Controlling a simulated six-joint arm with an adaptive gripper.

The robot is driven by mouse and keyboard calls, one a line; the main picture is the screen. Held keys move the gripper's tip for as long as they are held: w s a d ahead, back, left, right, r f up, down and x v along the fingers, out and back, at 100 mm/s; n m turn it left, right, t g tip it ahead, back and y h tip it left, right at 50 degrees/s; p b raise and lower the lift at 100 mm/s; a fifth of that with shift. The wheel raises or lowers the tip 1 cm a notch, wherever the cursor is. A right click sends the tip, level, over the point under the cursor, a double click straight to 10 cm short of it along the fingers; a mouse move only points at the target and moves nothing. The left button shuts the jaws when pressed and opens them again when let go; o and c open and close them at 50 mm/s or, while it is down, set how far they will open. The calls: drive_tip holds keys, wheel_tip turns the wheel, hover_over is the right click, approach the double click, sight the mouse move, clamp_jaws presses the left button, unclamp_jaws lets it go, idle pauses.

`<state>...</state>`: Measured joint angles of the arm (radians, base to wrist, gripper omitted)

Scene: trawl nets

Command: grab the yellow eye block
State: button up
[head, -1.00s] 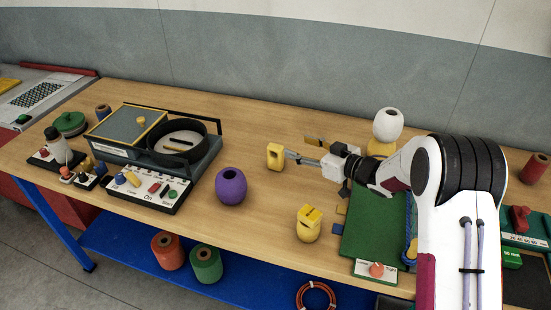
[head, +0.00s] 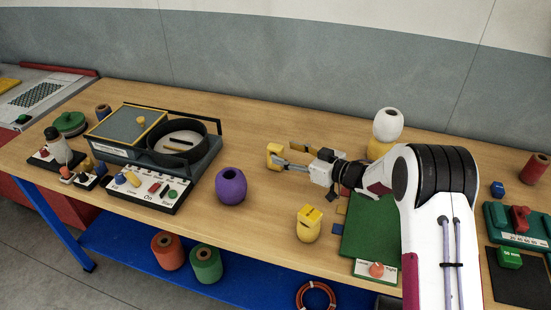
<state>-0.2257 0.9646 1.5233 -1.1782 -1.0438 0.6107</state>
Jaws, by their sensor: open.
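The yellow eye block (head: 274,149) stands on the wooden table, to the right of and behind the purple ball-shaped piece. My gripper (head: 281,162) reaches in from the right. Its fingers are at the block and overlap its lower right part in the picture. The jaws are open. I cannot tell whether the fingers touch the block or straddle it. The block's hole is mostly hidden by the fingers.
The purple piece (head: 231,186) and a slotted yellow piece (head: 309,226) stand nearby. A green mat (head: 371,225) lies at right. A white bobbin (head: 388,123) stands behind my arm. A machine with a round drum (head: 177,142) is at left.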

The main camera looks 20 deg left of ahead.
sight(282, 151)
drive_tip(key=shift+w+a, duration=0.1)
drive_tip(key=shift+a, duration=0.1)
drive_tip(key=shift+x, duration=2.55)
drive_tip(key=shift+w, duration=0.1)
clamp_jaws()
